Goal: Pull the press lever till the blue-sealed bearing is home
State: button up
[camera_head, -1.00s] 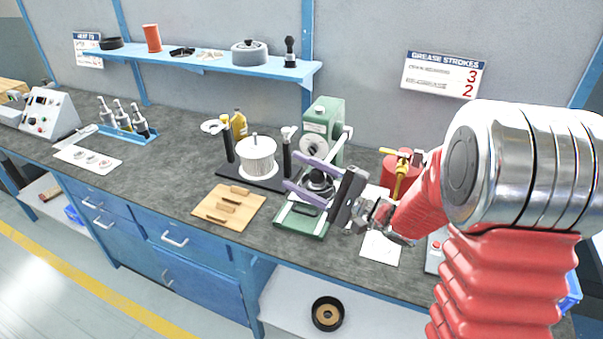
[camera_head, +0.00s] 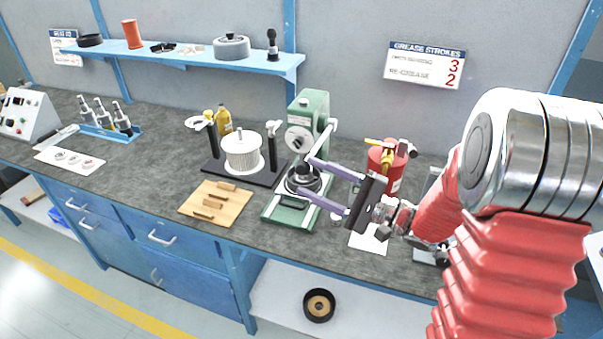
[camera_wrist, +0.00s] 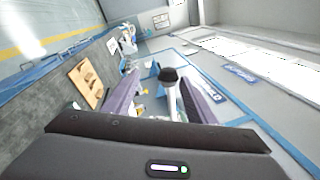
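The green arbor press (camera_head: 301,128) stands on the bench, with a pale lever bar (camera_head: 325,137) at its right side. A dark round part (camera_head: 303,181) sits under its ram; I cannot make out a blue seal or how deep any bearing sits. My gripper (camera_head: 307,178) reaches in from the right in front of the press. Its two purple fingers are wide apart, overlapping the press's lower part in the picture. In the wrist view, a grey rod with a black knob (camera_wrist: 169,75), seemingly the press lever, shows between the spread fingers; contact is not visible.
A black stand with a white finned drum (camera_head: 242,153) is left of the press, and a wooden board (camera_head: 215,203) in front of it. A red canister (camera_head: 384,170) stands right, close behind my gripper. A white sheet with small rings (camera_head: 70,161) lies far left.

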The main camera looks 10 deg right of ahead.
jog(key=v, duration=0.6)
jog(key=shift+s+d+f, duration=0.1)
dwell(0.5)
